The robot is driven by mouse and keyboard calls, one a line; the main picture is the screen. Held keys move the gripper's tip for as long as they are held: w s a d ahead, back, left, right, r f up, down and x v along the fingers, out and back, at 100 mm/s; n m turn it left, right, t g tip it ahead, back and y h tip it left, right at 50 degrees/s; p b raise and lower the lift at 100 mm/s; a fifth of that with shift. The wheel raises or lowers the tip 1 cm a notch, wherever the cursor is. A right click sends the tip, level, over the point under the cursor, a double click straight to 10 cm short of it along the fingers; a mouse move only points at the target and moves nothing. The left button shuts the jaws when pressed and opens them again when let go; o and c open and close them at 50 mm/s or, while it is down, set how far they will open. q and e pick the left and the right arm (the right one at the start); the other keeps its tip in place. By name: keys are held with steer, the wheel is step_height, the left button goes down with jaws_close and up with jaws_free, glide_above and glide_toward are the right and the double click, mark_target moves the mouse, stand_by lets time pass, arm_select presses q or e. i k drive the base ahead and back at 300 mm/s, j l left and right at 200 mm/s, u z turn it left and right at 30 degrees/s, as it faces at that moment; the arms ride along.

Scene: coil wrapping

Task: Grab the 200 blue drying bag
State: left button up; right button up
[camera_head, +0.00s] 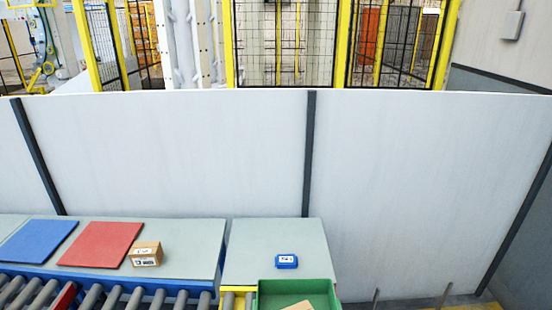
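A small blue bag (287,261) with a white label lies flat on the right-hand grey-green tabletop (250,240), just behind a green bin. The label's print is too small to read. Neither of my grippers shows in the head view.
The green bin (325,290) holds a brown piece (299,305), cut off by the frame's lower edge. On the left table are a blue mat (38,240), a red mat (100,243) and a small cardboard box (146,254). A roller conveyor (90,298) runs in front. A white partition (180,150) stands behind.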

mark_target(286, 261)
steer(key=i+l+u, duration=0.15)
steer(key=u, duration=0.3)
steer(key=i+l+u, duration=0.2)
steer(key=u, duration=0.2)
